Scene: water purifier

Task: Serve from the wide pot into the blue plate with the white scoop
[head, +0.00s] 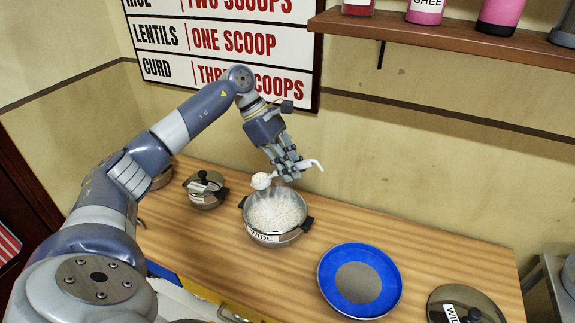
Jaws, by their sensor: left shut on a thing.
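The wide pot (266,238) stands open on the wooden counter, full of white rice, with a label reading WIDE on its front. My left gripper (291,172) is above the pot's back right rim, shut on the white scoop (261,181). The scoop's bowl holds a heap of white rice and hangs over the back rim of the pot. Its handle end sticks out to the right of the fingers. The blue plate (383,262) lies to the right of the pot, with a grey-brown round centre and no food visible on it. My right gripper is out of view.
A small lidded pot (206,190) stands left of the wide pot. A lid (466,304) with a WIDE label lies at the counter's front right. A shelf (450,42) with bottles hangs above, beside a scoop-count sign (220,40). The counter behind the plate is clear.

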